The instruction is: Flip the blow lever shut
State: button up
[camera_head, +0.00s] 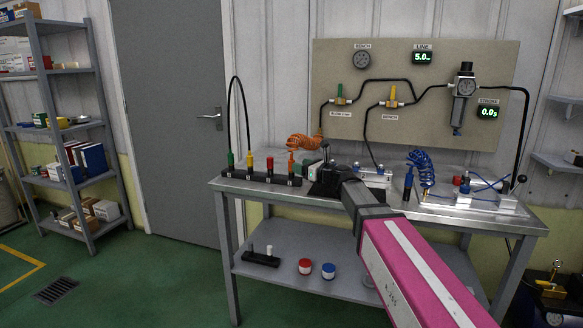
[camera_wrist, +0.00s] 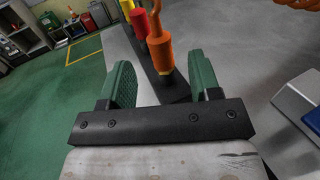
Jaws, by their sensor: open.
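A similar yellow lever (camera_head: 393,92) stands upright on the right valve. My gripper (camera_head: 318,161) is low over the bench, below the board and apart from both levers. In the wrist view my gripper (camera_wrist: 158,82) has its green fingers spread, with nothing held. An orange tool (camera_wrist: 160,53) stands in its rack ahead of the gap. The wrist view shows no lever.
The rack (camera_head: 258,177) on the bench (camera_head: 233,185) holds green, yellow, red and orange tools. Black hoses and a regulator (camera_head: 464,95) hang on the board (camera_head: 430,60). A coiled blue hose (camera_head: 425,166) stands right of my arm. The air before the levers looks free.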

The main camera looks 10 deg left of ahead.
aim_at(291, 172)
jog(key=x, duration=0.5)
jog(key=shift+w+a+f, duration=0.1)
jog(key=shift+a+f, duration=0.15)
jog(key=shift+a, duration=0.05)
grip_shut()
jog(key=shift+r, duration=0.1)
